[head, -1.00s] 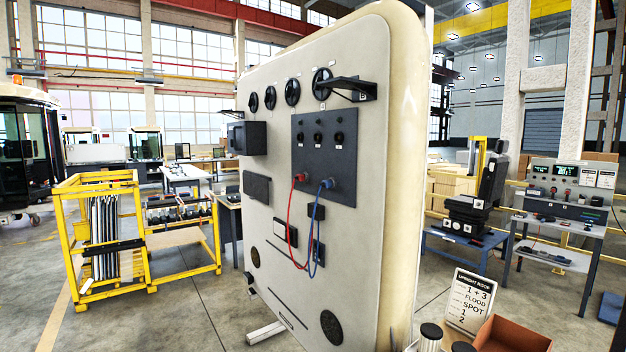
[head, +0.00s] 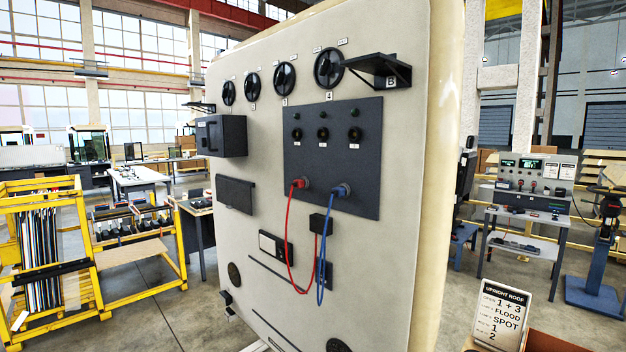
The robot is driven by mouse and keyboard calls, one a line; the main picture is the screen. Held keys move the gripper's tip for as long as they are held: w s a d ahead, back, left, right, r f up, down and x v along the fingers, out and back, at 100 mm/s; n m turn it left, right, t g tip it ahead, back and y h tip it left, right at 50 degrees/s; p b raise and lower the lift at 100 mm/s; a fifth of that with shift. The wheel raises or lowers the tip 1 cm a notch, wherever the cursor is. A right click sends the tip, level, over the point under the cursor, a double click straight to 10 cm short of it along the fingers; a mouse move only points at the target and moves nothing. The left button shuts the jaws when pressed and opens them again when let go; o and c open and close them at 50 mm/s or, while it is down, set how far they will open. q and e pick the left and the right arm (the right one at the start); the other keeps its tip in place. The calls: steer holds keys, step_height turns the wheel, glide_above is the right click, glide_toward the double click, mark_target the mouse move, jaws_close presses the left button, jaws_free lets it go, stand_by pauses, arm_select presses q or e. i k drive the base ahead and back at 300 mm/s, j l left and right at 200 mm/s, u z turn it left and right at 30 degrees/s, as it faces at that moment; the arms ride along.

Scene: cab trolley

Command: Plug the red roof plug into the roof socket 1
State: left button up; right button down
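The red roof plug (head: 299,183) sits at the lower left of a dark socket panel (head: 367,170) on the upright cream roof. Its red cable hangs in a loop to a small black box lower on the roof. A blue plug (head: 342,190) sits to its right, with a blue cable. Above them is a row of three black round sockets with small white labels. The leftmost, apparently roof socket 1 (head: 297,133), shows no plug in it; its label is too small to read surely. Neither of my grippers is in view.
Several round black vents (head: 285,77) line the roof's top, beside a black bracket (head: 385,70) marked B. A black box (head: 222,136) juts out at left. A sign (head: 498,316) stands at lower right. A yellow rack (head: 45,245) stands left.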

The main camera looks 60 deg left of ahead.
mark_target(297, 183)
steer(key=j, duration=0.5)
steer(key=k+j, duration=0.15)
steer(key=j, duration=0.3)
steer(key=j+z, duration=0.1)
steer(key=j, duration=0.4)
steer(key=k+j, duration=0.15)
steer(key=j, duration=0.8)
steer(key=k+z, duration=0.05)
